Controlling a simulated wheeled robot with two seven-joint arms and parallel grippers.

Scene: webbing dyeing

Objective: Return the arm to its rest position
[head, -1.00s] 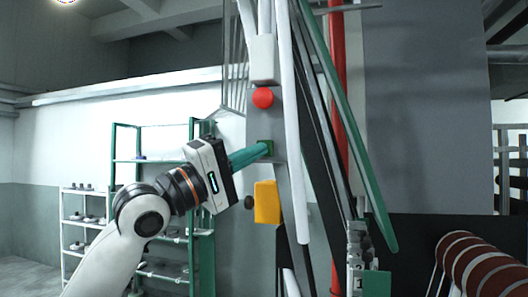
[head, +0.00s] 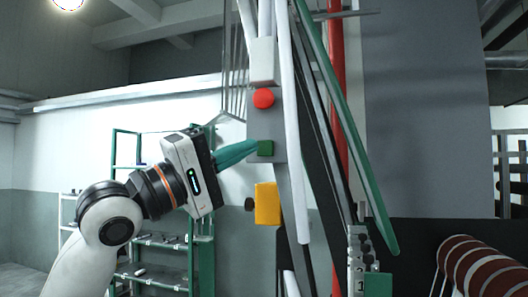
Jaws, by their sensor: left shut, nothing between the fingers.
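My left arm comes in from the lower left of the head view. Its gripper (head: 252,148) has green fingers that are shut, with nothing seen between them. The fingertips are close to a green button (head: 265,148) on the grey machine post, just left of it; I cannot tell whether they touch it. A red round button (head: 263,98) sits above the green one on the same post. My right gripper is not in view.
A yellow box (head: 267,204) with a dark knob is on the post below. Long white and green bars slant down beside it. Striped rolls (head: 480,265) are at the lower right. Green shelving (head: 203,250) stands behind my arm.

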